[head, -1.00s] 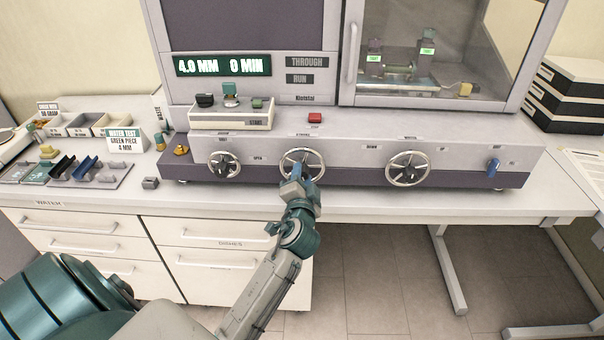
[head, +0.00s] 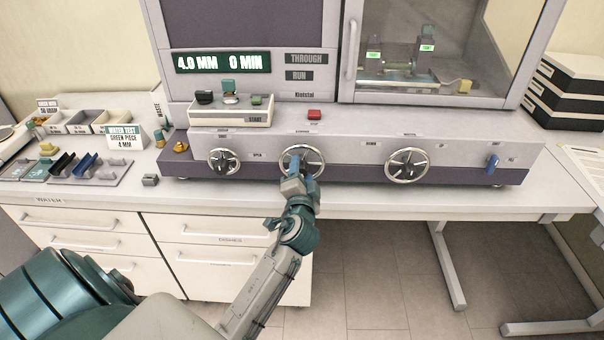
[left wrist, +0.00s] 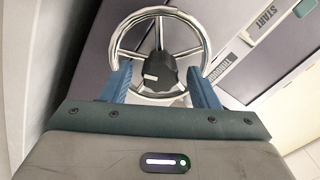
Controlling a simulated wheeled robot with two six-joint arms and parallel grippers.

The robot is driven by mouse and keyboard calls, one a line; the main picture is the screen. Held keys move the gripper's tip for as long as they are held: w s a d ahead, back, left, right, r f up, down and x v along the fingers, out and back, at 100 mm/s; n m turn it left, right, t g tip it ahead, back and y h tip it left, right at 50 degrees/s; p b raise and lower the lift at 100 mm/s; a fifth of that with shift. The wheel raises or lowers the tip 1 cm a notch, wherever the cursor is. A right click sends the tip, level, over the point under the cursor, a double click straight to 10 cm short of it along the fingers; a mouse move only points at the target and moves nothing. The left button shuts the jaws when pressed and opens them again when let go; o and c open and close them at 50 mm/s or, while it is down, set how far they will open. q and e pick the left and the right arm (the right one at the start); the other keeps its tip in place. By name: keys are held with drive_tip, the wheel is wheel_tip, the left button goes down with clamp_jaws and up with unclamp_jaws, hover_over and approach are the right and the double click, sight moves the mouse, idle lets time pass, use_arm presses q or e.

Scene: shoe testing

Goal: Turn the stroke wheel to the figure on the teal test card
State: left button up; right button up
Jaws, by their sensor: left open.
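The stroke wheel (head: 302,161) is the middle of three chrome handwheels on the machine's front. It also shows in the left wrist view (left wrist: 203,38), with a dark hub between my fingers. My left gripper (head: 297,176) is at the wheel's lower part; its blue fingers (left wrist: 160,82) stand apart on either side of the hub. Whether they touch the wheel, I cannot tell. The white test card (head: 125,137) with a teal heading reads "WATER TEST, GREEN PIECE, 4 MM". The display (head: 222,63) reads "4.0 MM" and "0 MIN". My right gripper is not in view.
Other handwheels stand left (head: 224,163) and right (head: 408,165) of the stroke wheel. A red button (head: 314,113) sits on the ledge above. A control box (head: 231,111) with START is at the upper left. Small trays and coloured pieces lie on the left counter.

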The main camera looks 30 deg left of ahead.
use_arm(q)
drive_tip(key=shift+s+d+f, duration=0.1)
drive_tip(key=shift+s, duration=0.15)
drive_tip(key=b+v, duration=0.3)
drive_tip(key=v, duration=0.7)
drive_tip(key=shift+s+d, duration=0.1)
drive_tip(key=shift+d, duration=0.05)
